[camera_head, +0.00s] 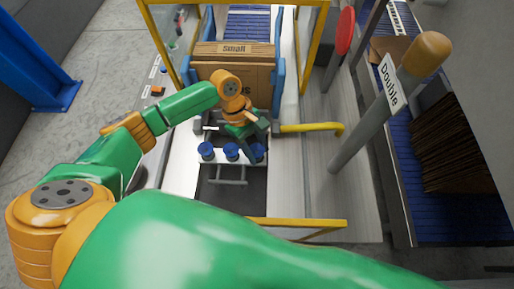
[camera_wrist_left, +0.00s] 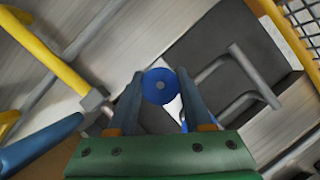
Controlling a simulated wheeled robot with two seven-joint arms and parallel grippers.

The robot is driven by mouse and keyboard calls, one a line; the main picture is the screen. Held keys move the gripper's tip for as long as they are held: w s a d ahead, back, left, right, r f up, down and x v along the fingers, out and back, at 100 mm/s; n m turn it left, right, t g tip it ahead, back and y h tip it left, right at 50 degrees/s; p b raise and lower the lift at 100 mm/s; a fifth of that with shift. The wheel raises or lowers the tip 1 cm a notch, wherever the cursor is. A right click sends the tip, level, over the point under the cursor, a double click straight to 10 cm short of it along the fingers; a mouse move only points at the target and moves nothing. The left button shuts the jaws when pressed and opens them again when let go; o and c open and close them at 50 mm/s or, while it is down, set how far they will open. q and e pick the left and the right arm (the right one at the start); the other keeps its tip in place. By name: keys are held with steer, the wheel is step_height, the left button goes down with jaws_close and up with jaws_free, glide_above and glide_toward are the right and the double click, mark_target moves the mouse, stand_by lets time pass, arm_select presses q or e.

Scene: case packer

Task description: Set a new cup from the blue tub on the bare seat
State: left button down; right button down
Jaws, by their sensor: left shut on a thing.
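Three round blue cups show in a row at a white bar (camera_head: 190,158) in the head view: the left cup (camera_head: 206,150), the middle cup (camera_head: 231,151) and the right cup (camera_head: 258,152). My left gripper (camera_head: 256,140) is at the right end of this row, pointing down. The blue tub is not clearly seen. My right gripper is out of view.
A cardboard case marked "Small" (camera_head: 234,70) stands behind the bar between blue guides. A yellow bent pipe (camera_head: 312,128) is just right of the gripper. Yellow frame rails (camera_head: 300,223) surround the bay. A grey post (camera_head: 372,125) stands at right.

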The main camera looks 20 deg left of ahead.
arm_select(q)
steer(key=shift+c, duration=1.6)
jaws_free()
steer(key=v, duration=1.2)
